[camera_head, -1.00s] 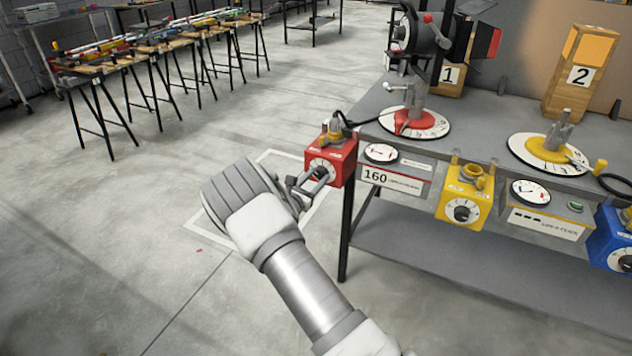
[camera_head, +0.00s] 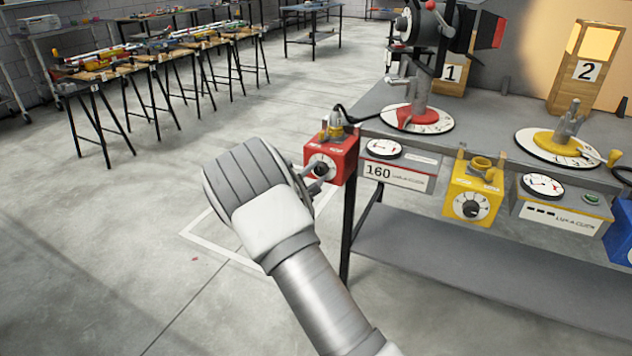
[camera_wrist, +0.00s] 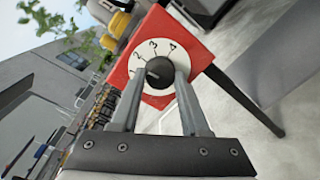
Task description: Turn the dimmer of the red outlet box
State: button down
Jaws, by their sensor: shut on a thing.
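The red outlet box (camera_head: 343,159) hangs at the left front corner of the bench, with a yellow plug and a black cable on top. Its black dimmer knob (camera_wrist: 160,73) sits on a white dial with numbers, of which 2, 3 and 4 show in the wrist view. My gripper (camera_wrist: 158,82) is shut on the knob, one finger on each side of it. In the head view my wrist hides most of the gripper, and only the fingertips (camera_head: 314,173) show at the dial.
The bench (camera_head: 470,262) extends to the right. A yellow outlet box (camera_head: 472,190) and a meter panel reading 160 (camera_head: 396,174) hang along its front edge. A spotlight (camera_head: 425,28) stands on top. Open floor lies to the left, with trestle tables (camera_head: 160,62) behind.

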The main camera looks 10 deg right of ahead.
jog(key=shift+f+m+b, duration=0.15)
jog(key=shift+m+b, duration=0.35)
jog(key=shift+m, duration=0.1)
jog(key=shift+c, duration=2)
grip_release()
jog(key=shift+s+a+r, duration=0.2)
jog(key=shift+s+a, duration=0.15)
jog(key=shift+s, duration=0.1)
jog(key=f+p+v, duration=0.1)
jog(key=p+v, duration=0.2)
jog(key=v, duration=1.3)
jog(key=shift+s+r+p, duration=0.2)
jog(key=shift+r+p, duration=0.15)
jog(key=shift+p, duration=0.05)
